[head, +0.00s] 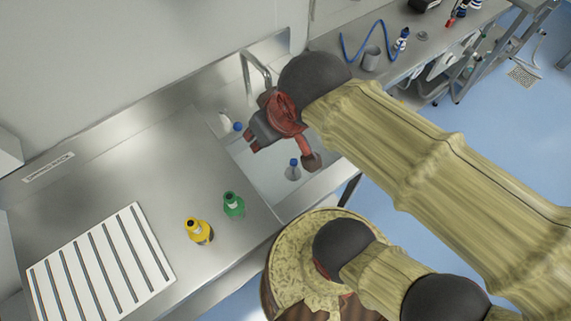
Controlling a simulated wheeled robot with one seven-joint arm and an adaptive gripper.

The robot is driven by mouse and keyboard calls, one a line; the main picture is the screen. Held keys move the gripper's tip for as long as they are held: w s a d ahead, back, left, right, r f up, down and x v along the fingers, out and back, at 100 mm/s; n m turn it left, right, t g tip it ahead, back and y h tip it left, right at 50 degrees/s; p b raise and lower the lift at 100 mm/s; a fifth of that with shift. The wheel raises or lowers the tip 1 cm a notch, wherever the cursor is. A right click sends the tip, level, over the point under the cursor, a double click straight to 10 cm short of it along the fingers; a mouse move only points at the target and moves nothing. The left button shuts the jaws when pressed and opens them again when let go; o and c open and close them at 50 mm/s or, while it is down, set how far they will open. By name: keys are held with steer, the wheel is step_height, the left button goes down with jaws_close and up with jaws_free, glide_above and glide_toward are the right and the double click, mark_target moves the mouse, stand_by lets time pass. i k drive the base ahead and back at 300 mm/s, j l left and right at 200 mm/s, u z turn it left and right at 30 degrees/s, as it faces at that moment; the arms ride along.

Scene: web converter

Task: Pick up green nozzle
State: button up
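The green nozzle (234,205) stands upright on the steel counter, near its front edge and left of the sink. It looks like a small green bottle-shaped piece with a dark opening on top. My gripper (281,153) is over the sink, up and to the right of the green nozzle and apart from it. Its two fingers look spread, with nothing seen between them.
A yellow nozzle (198,231) stands just left of the green one. A slotted white rack (101,262) lies at the counter's left. Bare counter lies behind the nozzles.

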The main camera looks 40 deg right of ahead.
mark_target(234, 208)
steer(key=u, duration=0.7)
